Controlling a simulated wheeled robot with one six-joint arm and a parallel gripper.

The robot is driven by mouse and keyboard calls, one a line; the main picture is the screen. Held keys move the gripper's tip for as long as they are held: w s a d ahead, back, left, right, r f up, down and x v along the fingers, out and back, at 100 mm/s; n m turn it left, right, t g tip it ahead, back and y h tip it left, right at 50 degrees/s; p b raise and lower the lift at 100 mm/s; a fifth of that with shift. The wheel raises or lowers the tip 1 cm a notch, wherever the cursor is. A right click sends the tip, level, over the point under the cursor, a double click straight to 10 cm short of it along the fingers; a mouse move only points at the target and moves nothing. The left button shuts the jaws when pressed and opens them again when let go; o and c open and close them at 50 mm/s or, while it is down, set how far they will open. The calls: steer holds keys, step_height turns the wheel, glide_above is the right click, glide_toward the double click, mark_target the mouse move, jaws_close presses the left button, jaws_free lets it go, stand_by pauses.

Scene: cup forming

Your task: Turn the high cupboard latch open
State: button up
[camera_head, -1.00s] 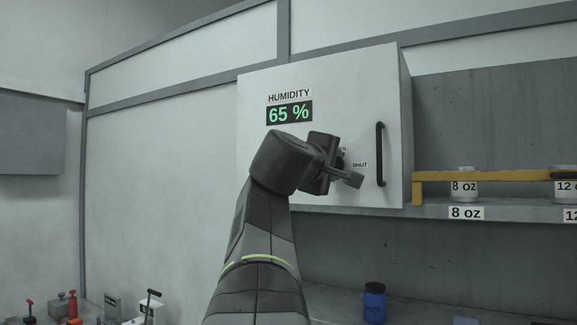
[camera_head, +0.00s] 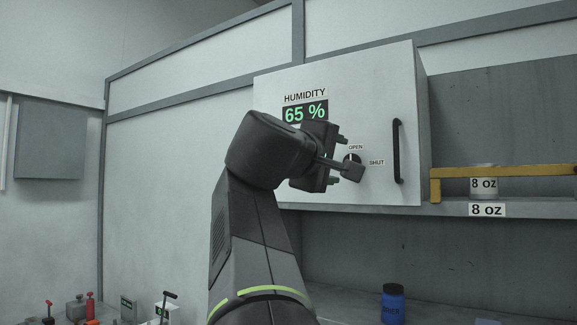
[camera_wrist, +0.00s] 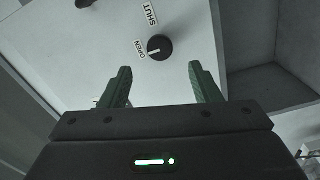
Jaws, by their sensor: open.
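The cupboard latch is a round black knob with a white pointer mark, on the white cupboard door. It shows in the head view (camera_head: 354,158) beside my gripper and in the wrist view (camera_wrist: 160,48). The mark points toward the OPEN label (camera_wrist: 140,50); the SHUT label (camera_wrist: 150,15) is a quarter turn away. My gripper (camera_wrist: 160,82) is open and empty, its two dark green fingers apart, with the knob beyond the tips and between their lines. It appears clear of the knob. In the head view my gripper (camera_head: 337,160) is just left of the knob.
The white cupboard (camera_head: 385,85) has a black vertical bar handle (camera_head: 397,150) right of the latch and a HUMIDITY 65 % display (camera_head: 305,112). A yellow bar (camera_head: 520,171) crosses the shelf at right, by an 8 oz jar (camera_head: 484,184). A blue jar (camera_head: 393,304) stands on the counter below.

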steer(key=shift+b+v, duration=0.45)
steer(key=shift+v, duration=2.2)
steer(key=p+x, duration=0.3)
steer(key=x, duration=1.1)
steer(key=shift+p, duration=0.35)
steer(key=shift+s+a, duration=0.1)
